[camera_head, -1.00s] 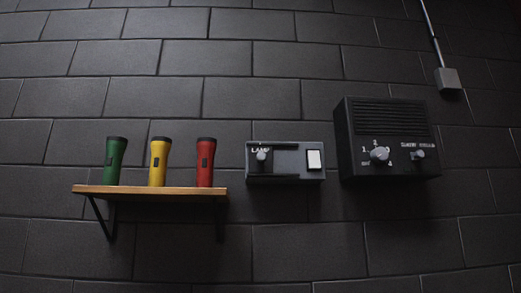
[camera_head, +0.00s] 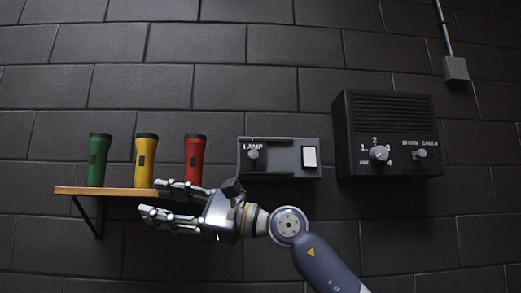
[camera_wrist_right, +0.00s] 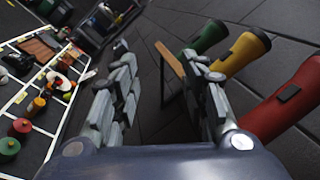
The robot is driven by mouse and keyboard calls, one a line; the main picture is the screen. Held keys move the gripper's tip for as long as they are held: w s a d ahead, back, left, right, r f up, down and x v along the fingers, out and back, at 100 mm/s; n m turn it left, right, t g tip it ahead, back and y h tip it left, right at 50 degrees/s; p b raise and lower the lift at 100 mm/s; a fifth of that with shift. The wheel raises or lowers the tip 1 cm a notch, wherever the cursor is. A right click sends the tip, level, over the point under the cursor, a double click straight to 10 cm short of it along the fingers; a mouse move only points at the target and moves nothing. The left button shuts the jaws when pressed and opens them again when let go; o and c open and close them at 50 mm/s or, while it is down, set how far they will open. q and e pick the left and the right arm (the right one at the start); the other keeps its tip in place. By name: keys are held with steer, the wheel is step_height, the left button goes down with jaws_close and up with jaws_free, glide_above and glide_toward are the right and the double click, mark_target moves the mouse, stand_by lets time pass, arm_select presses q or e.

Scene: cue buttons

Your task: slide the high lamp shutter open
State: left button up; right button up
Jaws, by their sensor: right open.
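The lamp box (camera_head: 280,157) is a dark grey wall box marked LAMP. The lamp box is not in the right wrist view. My left gripper is not in view.
Green (camera_head: 99,160), yellow (camera_head: 145,161) and red (camera_head: 193,160) flashlights stand on a wooden wall shelf (camera_head: 75,190), close to my right fingers. A black box with dials (camera_head: 385,135) hangs to the right of the lamp box. Wall below is clear.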

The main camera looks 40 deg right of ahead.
steer(key=s+d+r+n+t+h, duration=0.1)
steer(key=s+d+r+t+h, duration=0.1)
steer(key=s+d+r+h, duration=0.3)
steer(key=d+r+t+h, duration=0.1)
steer(key=d+r, duration=0.2)
steer(key=d, duration=0.5)
steer(key=t+h, duration=0.1)
steer(key=h, duration=0.4)
glide_toward(257, 154)
steer(key=shift+m, duration=0.4)
steer(key=p+x, duration=0.4)
steer(key=x, duration=0.3)
steer(key=shift+w+a, duration=0.15)
steer(key=shift+w, duration=0.1)
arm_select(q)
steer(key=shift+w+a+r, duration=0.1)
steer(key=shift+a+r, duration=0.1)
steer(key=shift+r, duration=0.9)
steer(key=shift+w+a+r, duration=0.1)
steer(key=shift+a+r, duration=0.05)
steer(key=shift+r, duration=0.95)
arm_select(e)
steer(key=shift+w+a, duration=0.15)
steer(key=shift+w, duration=0.4)
steer(key=shift+s, duration=0.1)
jaws_close()
